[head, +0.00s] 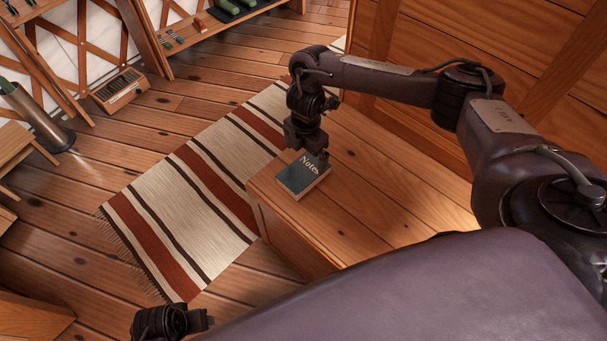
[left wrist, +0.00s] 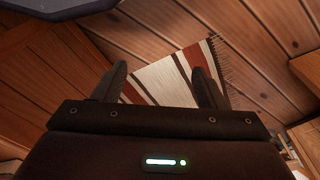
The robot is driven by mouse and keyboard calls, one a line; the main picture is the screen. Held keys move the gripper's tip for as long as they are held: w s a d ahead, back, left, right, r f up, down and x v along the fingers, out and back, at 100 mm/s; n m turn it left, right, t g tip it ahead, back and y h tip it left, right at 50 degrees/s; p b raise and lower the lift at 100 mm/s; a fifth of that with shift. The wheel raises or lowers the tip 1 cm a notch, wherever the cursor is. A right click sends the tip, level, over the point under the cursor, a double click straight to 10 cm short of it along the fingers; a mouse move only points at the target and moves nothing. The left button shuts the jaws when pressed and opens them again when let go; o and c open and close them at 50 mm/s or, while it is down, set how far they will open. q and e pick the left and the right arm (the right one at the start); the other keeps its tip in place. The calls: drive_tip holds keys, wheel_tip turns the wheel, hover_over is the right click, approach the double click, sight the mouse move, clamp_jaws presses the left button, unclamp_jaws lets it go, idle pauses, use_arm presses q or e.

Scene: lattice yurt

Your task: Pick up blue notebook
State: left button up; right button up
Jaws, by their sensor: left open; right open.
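The blue notebook (head: 300,176), dark blue with "Notes" on its cover, lies flat near the left end of a low wooden chest (head: 390,195). My right gripper (head: 318,162) points down over the notebook's far edge; the head view does not show clearly whether its fingers touch it. Its fingertips are small and partly hidden by the wrist. My left gripper is low at the bottom of the head view, and its open, empty fingers (left wrist: 165,85) show in the left wrist view above the floor and rug.
A striped fringed rug (head: 185,195) lies on the plank floor left of the chest. A wooden wall panel (head: 480,60) stands behind the chest. A metal cylinder (head: 38,118) and a slotted wooden box (head: 120,90) stand at far left. The chest top right of the notebook is clear.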

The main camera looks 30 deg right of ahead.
sight(303, 170)
drive_tip(key=f, duration=0.2)
drive_tip(key=f+b, duration=0.1)
drive_tip(key=f, duration=0.3)
drive_tip(key=shift+a, duration=0.3)
drive_tip(key=shift+f, duration=0.45)
use_arm(q)
drive_tip(key=r, duration=0.5)
drive_tip(key=shift+s+d+r, duration=0.2)
use_arm(e)
drive_tip(key=c, duration=1.1)
drive_tip(key=shift+c, duration=0.2)
